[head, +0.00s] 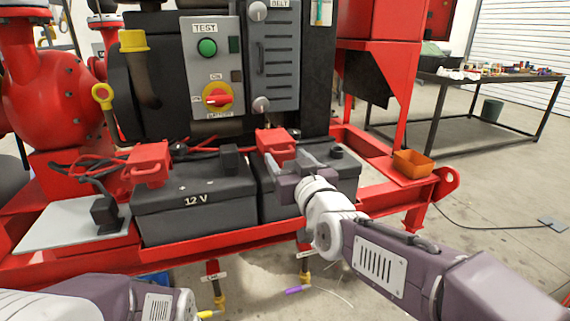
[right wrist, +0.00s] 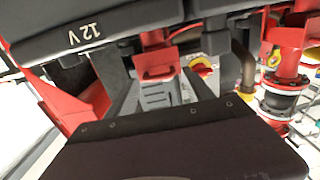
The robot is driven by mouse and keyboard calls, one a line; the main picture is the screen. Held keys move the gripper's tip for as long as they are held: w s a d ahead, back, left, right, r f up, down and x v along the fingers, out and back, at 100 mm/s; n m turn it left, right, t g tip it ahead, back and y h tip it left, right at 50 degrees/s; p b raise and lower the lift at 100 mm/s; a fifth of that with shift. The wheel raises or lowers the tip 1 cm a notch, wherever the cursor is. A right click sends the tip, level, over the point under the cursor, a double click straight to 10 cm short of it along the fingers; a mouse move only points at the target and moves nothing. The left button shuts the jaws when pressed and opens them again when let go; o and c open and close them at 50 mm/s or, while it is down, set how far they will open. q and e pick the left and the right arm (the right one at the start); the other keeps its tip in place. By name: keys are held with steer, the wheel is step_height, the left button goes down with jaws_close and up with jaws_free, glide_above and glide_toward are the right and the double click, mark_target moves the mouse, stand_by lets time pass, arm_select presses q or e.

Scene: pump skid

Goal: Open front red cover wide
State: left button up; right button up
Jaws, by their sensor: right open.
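Two red covers show in the head view. One red cover (head: 148,164) sits on the left 12 V battery (head: 195,207). The other red cover (head: 275,144) sits on the right battery (head: 312,186), just beyond my right gripper. I cannot tell from the label which one is the front cover. My right gripper (head: 287,163) is open, with its fingers pointing at the right battery's cover. In the right wrist view this cover (right wrist: 157,62) shows with its tab between my finger lines; contact cannot be told. My left gripper is out of view; only my left arm shows at the bottom left.
A control panel (head: 211,68) with a green button and red switch stands behind the batteries. The red skid frame (head: 240,238) runs along the front. A black table (head: 470,92) with small items stands further back.

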steer(key=shift+x, duration=1)
